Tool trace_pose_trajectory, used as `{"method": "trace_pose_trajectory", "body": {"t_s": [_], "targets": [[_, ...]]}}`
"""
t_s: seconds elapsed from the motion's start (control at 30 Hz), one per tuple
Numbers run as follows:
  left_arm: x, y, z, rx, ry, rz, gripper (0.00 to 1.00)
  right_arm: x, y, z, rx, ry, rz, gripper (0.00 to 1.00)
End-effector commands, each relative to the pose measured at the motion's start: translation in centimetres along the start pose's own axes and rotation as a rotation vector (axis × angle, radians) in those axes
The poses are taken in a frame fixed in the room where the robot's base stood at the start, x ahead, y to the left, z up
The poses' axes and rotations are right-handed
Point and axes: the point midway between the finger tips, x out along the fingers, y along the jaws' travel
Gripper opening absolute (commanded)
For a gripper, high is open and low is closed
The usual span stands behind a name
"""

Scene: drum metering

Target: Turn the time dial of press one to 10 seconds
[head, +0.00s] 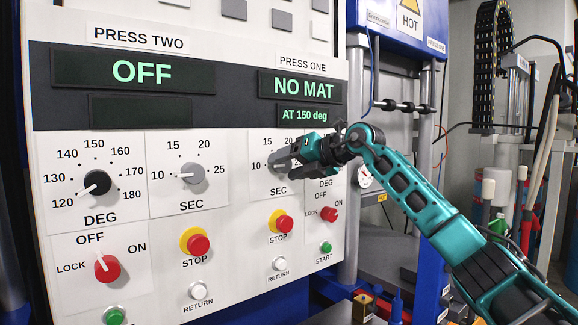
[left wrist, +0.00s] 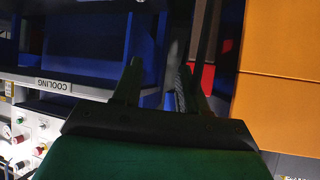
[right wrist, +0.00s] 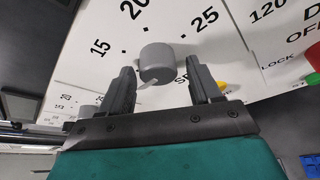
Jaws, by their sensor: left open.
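The time dial of press one (head: 277,160) is a grey knob marked SEC, partly hidden by my right gripper (head: 294,156) in the head view. In the right wrist view the grey knob (right wrist: 157,62) shows between the open fingers of my right gripper (right wrist: 161,66), with a gap on each side. Its pale pointer mark points to the lower left there, away from 15, 20 and 25; the 10 is out of that view. The press one display (head: 301,87) reads NO MAT, AT 150 deg. My left gripper (left wrist: 160,75) is open and empty, away from the panel.
Press two's grey SEC dial (head: 191,173) points near 10, and its display (head: 140,72) reads OFF. A yellow-ringed red STOP button (head: 283,223) and red LOCK/ON knob (head: 329,214) sit below press one's dials. A blue COOLING rack (left wrist: 90,65) stands by my left gripper.

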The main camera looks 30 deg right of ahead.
Motion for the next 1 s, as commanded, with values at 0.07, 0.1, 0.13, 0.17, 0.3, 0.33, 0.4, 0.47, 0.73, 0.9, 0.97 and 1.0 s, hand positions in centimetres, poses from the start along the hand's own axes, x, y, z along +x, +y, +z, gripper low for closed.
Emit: {"method": "trace_pose_trajectory", "body": {"t_s": [0.07, 0.1, 0.13, 0.17, 0.3, 0.33, 0.4, 0.47, 0.73, 0.9, 0.97, 1.0], "targets": [[0.0, 0.0, 0.0, 0.0, 0.0, 0.0, 0.43, 0.0, 0.0, 0.1, 0.001, -0.002, 0.001, 0.66], [0.0, 0.0, 0.0, 0.0, 0.0, 0.0, 0.43, 0.0, 0.1, 0.1, 0.001, -0.002, 0.001, 0.66], [0.0, 0.0, 0.0, 0.0, 0.0, 0.0, 0.43, 0.0, 0.1, 0.1, 0.001, -0.002, 0.002, 0.66], [0.0, 0.0, 0.0, 0.0, 0.0, 0.0, 0.43, 0.0, 0.1, 0.1, 0.001, -0.002, 0.002, 0.66], [0.1, 0.0, 0.1, 0.0, 0.0, 0.0, 0.43, -0.3, 0.0, 0.1, 0.001, -0.004, 0.002, 0.66], [0.1, 0.0, 0.1, 0.0, 0.0, 0.0, 0.43, -0.6, 0.0, 0.1, 0.0, -0.005, 0.002, 0.66], [0.2, 0.0, 0.3, 0.0, 0.0, 0.0, 0.43, -1.4, -0.1, 0.1, -0.001, -0.006, 0.001, 0.66], [0.4, 0.0, 0.5, 0.0, 0.001, 0.0, 0.43, -2.3, -0.1, 0.0, -0.002, -0.005, 0.0, 0.66], [1.1, 0.0, 1.4, 0.001, 0.003, 0.0, 0.43, -8.3, -0.2, -0.1, -0.002, -0.005, -0.002, 0.66], [1.4, 0.0, 1.6, 0.001, 0.005, 0.0, 0.43, -11.3, -0.1, 0.0, 0.0, -0.004, -0.001, 0.66], [1.4, 0.0, 1.6, 0.001, 0.005, -0.001, 0.43, -11.9, -0.1, 0.0, 0.001, -0.003, 0.001, 0.66], [1.4, 0.0, 1.6, 0.001, 0.006, -0.001, 0.43, -12.3, -0.1, 0.0, 0.001, -0.003, 0.0, 0.66]]}}
